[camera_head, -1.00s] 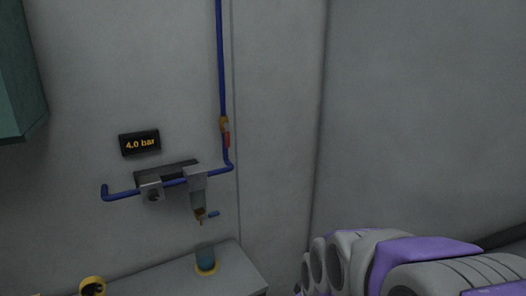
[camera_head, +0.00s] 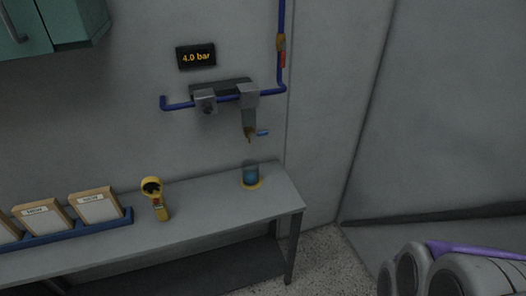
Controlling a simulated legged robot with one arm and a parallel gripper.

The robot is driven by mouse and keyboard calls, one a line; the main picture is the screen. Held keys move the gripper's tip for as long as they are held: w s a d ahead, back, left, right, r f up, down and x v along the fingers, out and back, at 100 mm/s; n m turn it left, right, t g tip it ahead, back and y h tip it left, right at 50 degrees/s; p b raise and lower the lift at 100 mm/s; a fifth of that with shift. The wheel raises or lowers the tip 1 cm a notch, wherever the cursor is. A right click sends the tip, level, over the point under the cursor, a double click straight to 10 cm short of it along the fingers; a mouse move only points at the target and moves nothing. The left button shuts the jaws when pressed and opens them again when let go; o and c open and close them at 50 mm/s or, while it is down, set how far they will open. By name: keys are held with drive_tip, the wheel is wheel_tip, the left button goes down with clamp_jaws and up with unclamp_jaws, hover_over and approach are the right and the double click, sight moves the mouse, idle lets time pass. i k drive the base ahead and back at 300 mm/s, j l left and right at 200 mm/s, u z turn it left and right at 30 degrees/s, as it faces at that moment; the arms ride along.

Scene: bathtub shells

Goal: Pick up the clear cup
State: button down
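Part of my arm, grey and purple, shows at the lower right, well away from the cup. My gripper's fingers are not in view.
The grey bench (camera_head: 205,203) runs along the wall. A yellow handheld device (camera_head: 156,198) stands left of the cup. Framed cards (camera_head: 97,206) sit in a blue tray (camera_head: 70,236) further left. A green cabinet (camera_head: 75,22) hangs at upper left. Floor right of the bench is clear.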

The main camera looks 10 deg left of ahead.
sight(250, 167)
drive_tip(key=i+l+u, duration=0.2)
drive_tip(key=i+l, duration=0.25)
drive_tip(key=i, duration=0.2)
drive_tip(key=i+l+u, duration=0.15)
drive_tip(key=i+l, duration=0.35)
drive_tip(key=i+u, duration=0.1)
drive_tip(key=u, duration=1.7)
